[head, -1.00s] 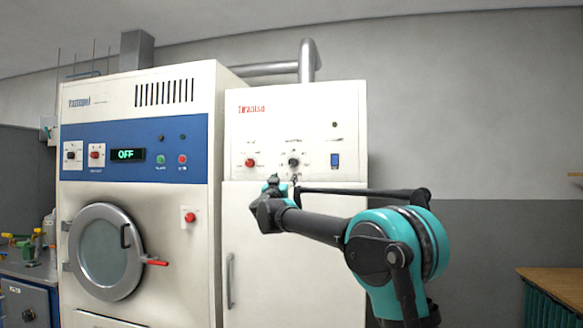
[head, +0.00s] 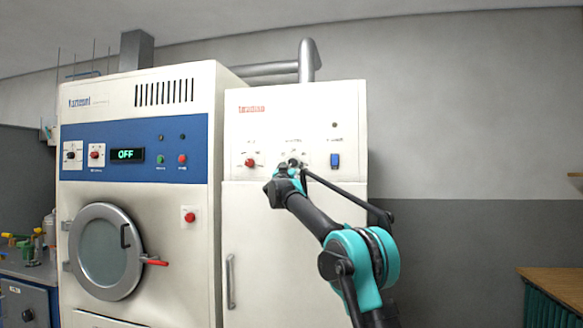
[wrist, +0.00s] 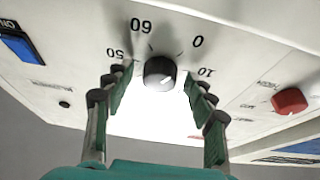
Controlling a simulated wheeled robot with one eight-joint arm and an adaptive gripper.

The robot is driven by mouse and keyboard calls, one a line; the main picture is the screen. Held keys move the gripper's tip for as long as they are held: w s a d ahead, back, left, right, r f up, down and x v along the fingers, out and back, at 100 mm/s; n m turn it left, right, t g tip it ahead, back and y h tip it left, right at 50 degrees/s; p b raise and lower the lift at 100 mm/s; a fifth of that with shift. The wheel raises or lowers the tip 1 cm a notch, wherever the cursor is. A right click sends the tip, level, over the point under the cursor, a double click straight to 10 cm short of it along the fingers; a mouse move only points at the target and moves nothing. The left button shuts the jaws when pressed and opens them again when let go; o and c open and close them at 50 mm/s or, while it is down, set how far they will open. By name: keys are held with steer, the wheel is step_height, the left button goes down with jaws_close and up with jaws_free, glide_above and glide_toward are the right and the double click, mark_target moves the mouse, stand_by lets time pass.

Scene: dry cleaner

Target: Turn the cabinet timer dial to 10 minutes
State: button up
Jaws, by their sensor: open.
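The black timer dial (wrist: 159,73) is on the cabinet's white control panel (wrist: 90,30), which appears upside down in the wrist view. The marks 50, 60, 0 and 10 show around it. A pale pointer line shows on its face, but I cannot tell which mark it points to. My gripper (wrist: 155,80) is open, with one green-padded finger on each side of the dial. Gaps seem to remain between fingers and dial. In the head view, my gripper (head: 288,172) is just below the dial (head: 294,162), partly covering that area.
A red knob (head: 250,162) is left of the dial, and a blue switch (head: 335,160) is right of it. The cabinet door (head: 270,260) is below. A dry-cleaning machine (head: 140,210) with a round door stands at the left. The right side is open.

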steer(key=c, duration=1.2)
steer(key=shift+o, duration=0.2)
steer(key=shift+m, duration=0.4)
steer(key=m+h, duration=0.1)
steer(key=m, duration=0.1)
steer(key=m+h, duration=0.1)
steer(key=m+g+h, duration=0.1)
steer(key=m, duration=0.1)
steer(key=shift+a+m, duration=0.25)
steer(key=shift+m, duration=0.05)
steer(key=m, duration=0.2)
steer(key=m+g+h, duration=0.1)
steer(key=m, duration=0.1)
steer(key=m+g+h, duration=0.1)
steer(key=m, duration=0.1)
steer(key=shift+w+a+r, duration=0.15)
steer(key=shift+a+r, duration=0.05)
steer(key=shift+r, duration=0.1)
steer(key=shift+f+m+g+h, duration=0.15)
steer(key=shift+m+g+h, duration=0.15)
steer(key=shift+m, duration=0.5)
steer(key=o, duration=1.2)
steer(key=shift+c, duration=0.2)
